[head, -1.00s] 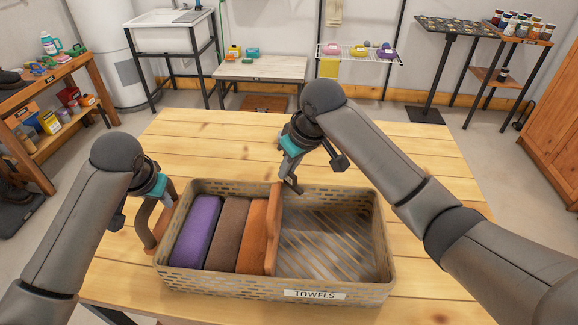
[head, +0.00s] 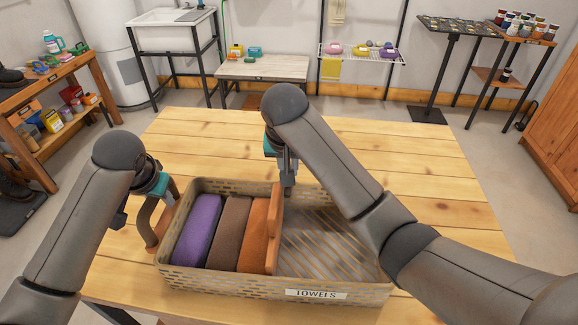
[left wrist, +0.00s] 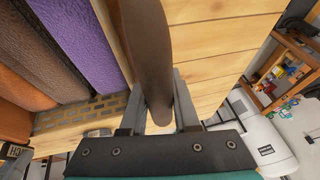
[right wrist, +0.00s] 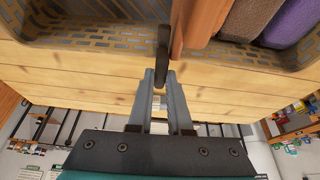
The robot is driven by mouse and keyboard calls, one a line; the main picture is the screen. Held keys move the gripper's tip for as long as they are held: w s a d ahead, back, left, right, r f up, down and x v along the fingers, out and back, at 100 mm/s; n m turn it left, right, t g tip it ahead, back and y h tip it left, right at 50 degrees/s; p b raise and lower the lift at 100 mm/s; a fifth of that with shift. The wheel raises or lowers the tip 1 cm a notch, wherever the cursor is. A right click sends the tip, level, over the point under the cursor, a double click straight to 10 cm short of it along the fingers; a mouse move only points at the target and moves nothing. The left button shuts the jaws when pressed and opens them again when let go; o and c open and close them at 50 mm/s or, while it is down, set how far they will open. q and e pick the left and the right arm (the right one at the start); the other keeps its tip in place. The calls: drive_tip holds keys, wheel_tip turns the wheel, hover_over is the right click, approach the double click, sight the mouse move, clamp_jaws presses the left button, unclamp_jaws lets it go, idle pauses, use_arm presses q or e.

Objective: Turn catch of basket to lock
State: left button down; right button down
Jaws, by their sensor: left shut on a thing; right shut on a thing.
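The tan woven basket (head: 200,287) stands on the wooden table, with a TOWELS label on its near side. A wooden divider (head: 274,235) crosses it, with three rolled towels to its left. The dark catch (right wrist: 162,45) is at the divider's far end, by the far rim. My right gripper (right wrist: 160,78) is shut on it; in the head view the fingers hide most of the catch. My left gripper (left wrist: 158,85) is shut on the brown curved handle (left wrist: 147,35) at the basket's left end, which also shows in the head view (head: 148,233).
The towels are purple (head: 197,230), brown (head: 229,232) and orange (head: 253,236). The basket's right compartment (head: 325,245) is empty. The table (head: 420,160) is clear behind and right of the basket. Shelves, a sink and side tables stand along the walls.

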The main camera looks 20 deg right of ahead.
drive_tip(key=shift+m, duration=0.3)
drive_tip(key=c, duration=0.8)
unclamp_jaws()
drive_tip(key=shift+c, duration=0.2)
drive_tip(key=v, duration=0.5)
drive_tip(key=shift+w+a+r, duration=0.2)
drive_tip(key=shift+w, duration=0.2)
drive_tip(key=shift+s+r, duration=0.35)
drive_tip(key=shift+s, duration=0.05)
drive_tip(key=shift+v, duration=2.95)
drive_tip(key=shift+s, duration=0.15)
